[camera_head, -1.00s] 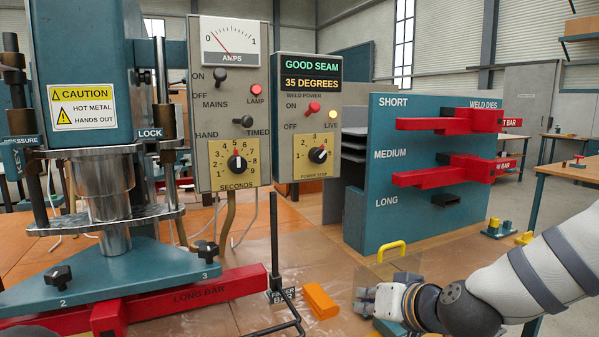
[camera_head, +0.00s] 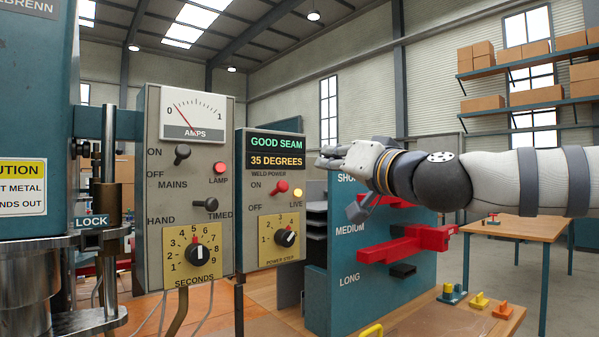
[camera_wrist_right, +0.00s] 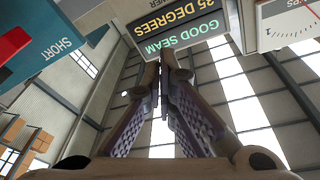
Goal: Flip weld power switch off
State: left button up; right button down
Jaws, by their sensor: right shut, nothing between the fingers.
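The weld power switch (camera_head: 278,188) is a small red toggle on the grey control box (camera_head: 243,220), beside its ON and OFF marks. Its lever leans up, toward ON. The yellow LIVE lamp (camera_head: 297,193) next to it looks lit. My right gripper (camera_head: 322,160) is shut and empty, to the right of the box and a little higher than the switch, apart from it. In the right wrist view its fingers (camera_wrist_right: 165,75) come together below the upside-down display (camera_wrist_right: 178,30); the switch is not visible there. My left gripper is not in view.
The taller meter box (camera_head: 150,190) with dials stands left of the control box. The teal weld-die rack (camera_head: 325,285) with red bars stands under my right arm. The teal welding machine (camera_head: 35,110) is at the far left.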

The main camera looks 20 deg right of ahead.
aim_at(278, 191)
jog(key=w+a, duration=0.1)
jog(key=w, duration=0.2)
jog(key=w+a+f+b, duration=0.1)
jog(key=w, duration=0.2)
jog(key=w+a+b, duration=0.1)
jog(key=w, duration=0.2)
jog(key=shift+a+f, duration=0.15)
jog(key=shift+f, duration=0.25)
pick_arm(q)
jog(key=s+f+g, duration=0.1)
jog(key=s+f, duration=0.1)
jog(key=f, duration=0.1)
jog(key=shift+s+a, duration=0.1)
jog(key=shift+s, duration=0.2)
pick_arm(e)
jog(key=shift+s+a+f, duration=0.15)
jog(key=shift+s+f, duration=0.05)
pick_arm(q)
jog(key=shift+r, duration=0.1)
